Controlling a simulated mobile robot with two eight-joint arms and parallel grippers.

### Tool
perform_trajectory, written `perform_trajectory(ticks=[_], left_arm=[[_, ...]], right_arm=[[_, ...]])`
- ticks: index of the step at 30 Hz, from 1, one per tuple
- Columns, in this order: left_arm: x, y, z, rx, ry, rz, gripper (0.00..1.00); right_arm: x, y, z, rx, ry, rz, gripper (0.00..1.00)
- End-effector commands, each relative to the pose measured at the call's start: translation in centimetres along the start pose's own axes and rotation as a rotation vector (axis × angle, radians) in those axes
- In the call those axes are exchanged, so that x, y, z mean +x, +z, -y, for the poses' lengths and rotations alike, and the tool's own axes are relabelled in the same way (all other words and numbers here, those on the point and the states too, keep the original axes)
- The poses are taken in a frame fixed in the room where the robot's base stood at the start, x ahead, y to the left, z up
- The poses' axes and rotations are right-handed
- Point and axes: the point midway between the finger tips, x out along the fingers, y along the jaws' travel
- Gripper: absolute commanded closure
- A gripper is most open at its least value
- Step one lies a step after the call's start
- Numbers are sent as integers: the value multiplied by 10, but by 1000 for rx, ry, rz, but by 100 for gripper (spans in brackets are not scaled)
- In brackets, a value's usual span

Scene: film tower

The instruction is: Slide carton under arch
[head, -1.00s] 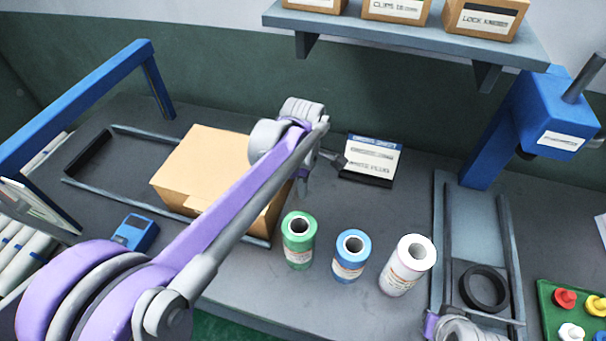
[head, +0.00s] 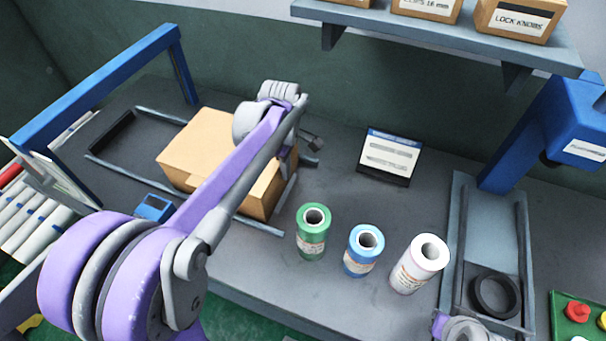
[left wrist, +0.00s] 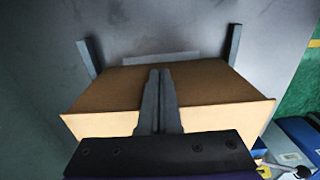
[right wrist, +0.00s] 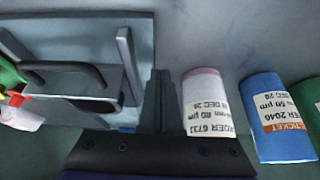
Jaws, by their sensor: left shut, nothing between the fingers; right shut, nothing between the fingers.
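The tan carton (head: 205,145) lies between two grey guide rails (head: 120,172), right of the blue arch (head: 100,85). The arch's bar spans above the far left of the bench, clear of the carton. My left gripper (head: 313,145) is shut and empty at the carton's right end, its arm hiding part of the box. In the left wrist view the shut fingers (left wrist: 160,75) overlap the carton (left wrist: 210,82); I cannot tell whether they touch it. My right gripper (right wrist: 160,75) is shut and empty beside a white roll (right wrist: 205,105).
Green (head: 312,235), blue (head: 362,250) and white (head: 418,265) rolls stand at the front. A labelled box (head: 388,157) stands behind them. A blue press (head: 565,120) is at right. A blue device (head: 154,207) sits by the near rail. A shelf (head: 440,35) hangs above.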

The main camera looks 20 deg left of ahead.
Motion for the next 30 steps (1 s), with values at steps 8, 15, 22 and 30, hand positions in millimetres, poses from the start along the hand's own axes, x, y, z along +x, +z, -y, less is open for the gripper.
perform_trajectory(ticks=[8,15,22,30], left_arm=[[0,-88,0,-9,-1,-1,100],[0,-160,0,-7,0,-1,100],[0,-229,0,-6,1,-2,100],[-1,-305,0,-5,1,-1,100]], right_arm=[[2,1,0,0,0,1,100],[2,2,0,0,0,1,100],[0,0,0,0,0,0,100],[-6,-6,0,0,0,-5,100]])
